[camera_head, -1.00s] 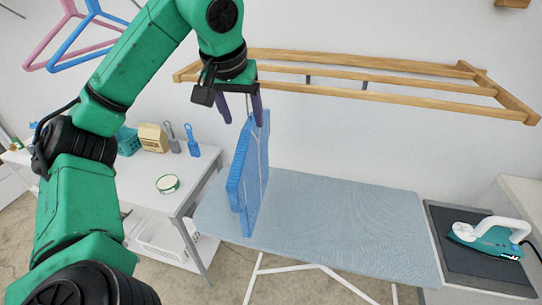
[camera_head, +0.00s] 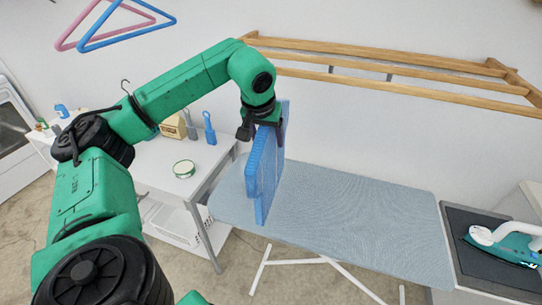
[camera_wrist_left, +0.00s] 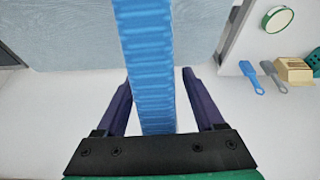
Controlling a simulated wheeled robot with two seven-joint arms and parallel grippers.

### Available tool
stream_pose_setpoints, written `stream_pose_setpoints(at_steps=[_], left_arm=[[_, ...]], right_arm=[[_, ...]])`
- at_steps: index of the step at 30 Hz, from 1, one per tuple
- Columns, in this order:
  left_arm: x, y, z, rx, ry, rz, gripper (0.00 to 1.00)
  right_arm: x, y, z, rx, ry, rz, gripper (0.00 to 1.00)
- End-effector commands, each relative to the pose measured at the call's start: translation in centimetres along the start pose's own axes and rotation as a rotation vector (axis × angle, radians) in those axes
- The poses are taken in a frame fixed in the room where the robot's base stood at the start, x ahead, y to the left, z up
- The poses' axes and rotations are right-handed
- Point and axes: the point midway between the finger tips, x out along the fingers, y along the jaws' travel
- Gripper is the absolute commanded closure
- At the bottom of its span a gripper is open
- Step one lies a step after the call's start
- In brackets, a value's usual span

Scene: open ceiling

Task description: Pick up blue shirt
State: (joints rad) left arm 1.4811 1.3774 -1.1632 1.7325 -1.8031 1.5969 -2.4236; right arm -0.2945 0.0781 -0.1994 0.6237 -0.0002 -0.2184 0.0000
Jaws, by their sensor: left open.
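The blue shirt (camera_head: 265,175) is a flat, folded-looking upright shape over the left part of the grey-blue ironing board (camera_head: 340,220). In the left wrist view the shirt's ribbed edge (camera_wrist_left: 145,65) runs down between the fingers. My left gripper (camera_head: 265,124) is at the shirt's top edge, pointing down. Its two purple fingers (camera_wrist_left: 157,100) are open on either side of the shirt, with a gap showing on both sides. Whether the shirt's lower edge touches the board is hard to tell. My right gripper is not in view.
A wooden drying rack (camera_head: 400,62) is on the wall above the board. A white table (camera_head: 170,160) with brushes (camera_head: 209,128) and a round green-rimmed tin (camera_head: 183,169) stands left. A teal iron (camera_head: 505,243) rests at right. Pink and blue hangers (camera_head: 125,40) hang upper left.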

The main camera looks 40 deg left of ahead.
Motion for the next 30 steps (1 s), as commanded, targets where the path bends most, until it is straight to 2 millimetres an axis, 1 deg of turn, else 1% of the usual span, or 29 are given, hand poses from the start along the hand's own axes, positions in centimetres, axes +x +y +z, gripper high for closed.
stream_pose_setpoints(at_steps=[1,2,3,5,6,7,30], left_arm=[[0.02,0.01,0.01,0.0,0.0,0.0,0.3],[0.02,0.02,0.01,0.0,0.0,0.0,0.42],[0.01,0.02,0.01,0.0,0.0,0.0,0.57],[0.0,0.02,0.01,0.0,0.0,0.0,0.8],[0.0,0.02,0.01,0.0,0.0,0.0,0.95],[-0.01,0.02,0.01,0.0,0.0,0.0,1.0],[-0.06,0.03,-0.01,0.0,0.001,0.0,1.0]], right_arm=[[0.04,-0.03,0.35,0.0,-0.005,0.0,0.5],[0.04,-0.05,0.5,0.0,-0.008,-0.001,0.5],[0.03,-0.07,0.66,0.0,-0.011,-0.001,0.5],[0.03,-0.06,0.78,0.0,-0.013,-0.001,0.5],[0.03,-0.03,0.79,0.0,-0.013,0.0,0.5],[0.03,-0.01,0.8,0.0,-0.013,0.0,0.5],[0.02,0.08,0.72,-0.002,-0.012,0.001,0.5]])
